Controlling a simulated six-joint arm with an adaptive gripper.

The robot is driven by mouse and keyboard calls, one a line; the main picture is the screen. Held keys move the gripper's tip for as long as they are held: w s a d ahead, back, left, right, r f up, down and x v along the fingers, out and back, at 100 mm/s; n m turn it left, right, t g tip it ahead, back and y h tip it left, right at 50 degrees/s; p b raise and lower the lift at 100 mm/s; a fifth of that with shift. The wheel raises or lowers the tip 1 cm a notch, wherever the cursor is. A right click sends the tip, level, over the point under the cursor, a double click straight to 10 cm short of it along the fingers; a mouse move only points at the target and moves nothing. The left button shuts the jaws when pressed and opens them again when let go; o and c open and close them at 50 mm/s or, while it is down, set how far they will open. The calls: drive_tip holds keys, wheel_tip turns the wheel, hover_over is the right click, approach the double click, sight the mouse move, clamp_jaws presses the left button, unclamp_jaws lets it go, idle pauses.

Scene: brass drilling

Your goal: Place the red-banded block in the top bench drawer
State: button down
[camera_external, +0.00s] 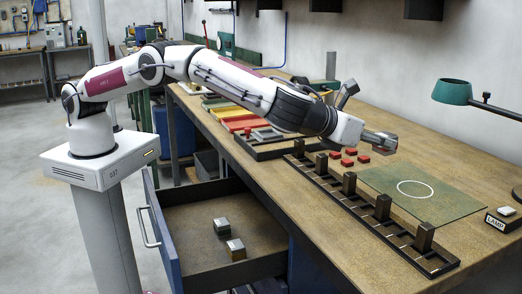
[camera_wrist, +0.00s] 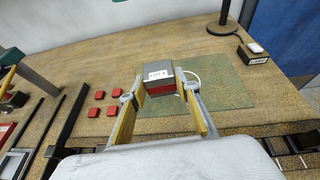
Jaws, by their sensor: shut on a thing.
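The red-banded block (camera_wrist: 160,76) is dark on top, with a white lettered label and a red band below. My gripper (camera_wrist: 160,90) is shut on it, one finger on each side. In the external view my gripper (camera_external: 380,141) is stretched out above the bench, near the green mat, and the block is small and hard to make out there. The open bench drawer (camera_external: 190,222) is at lower left, below the bench top and well away from my gripper. Two blocks (camera_external: 221,224) (camera_external: 235,250) with light tops lie inside it.
Several small red pieces (camera_external: 349,152) lie on the bench beside the green mat (camera_external: 440,196). A black rack with upright posts (camera_external: 383,208) runs along the front edge. A green lamp (camera_external: 453,92) and a LAMP switch box (camera_external: 503,219) are at right. The drawer's left part is clear.

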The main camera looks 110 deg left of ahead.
drive_tip(key=s+d+f, duration=0.2)
drive_tip(key=s+d, duration=0.1)
drive_tip(key=d, duration=0.6)
drive_tip(key=s+d+f+m+t+h, duration=0.1)
drive_tip(key=s+d+f, duration=0.15)
drive_tip(key=d, duration=0.75)
drive_tip(key=s+d+f, duration=0.1)
drive_tip(key=s+d, duration=0.2)
drive_tip(key=d, duration=0.6)
drive_tip(key=s+a+f+n+g+y, duration=0.1)
drive_tip(key=s+a+f, duration=0.4)
drive_tip(key=s, duration=0.3)
drive_tip(key=s+a+f+n+g+y, duration=0.1)
drive_tip(key=s+a+f, duration=0.3)
drive_tip(key=s+a, duration=0.25)
drive_tip(key=s+a+r, duration=0.2)
drive_tip(key=s+a, duration=1)
drive_tip(key=s, duration=0.2)
drive_tip(key=shift+s+r, duration=0.2)
drive_tip(key=shift+r, duration=0.05)
drive_tip(key=shift+a, duration=0.1)
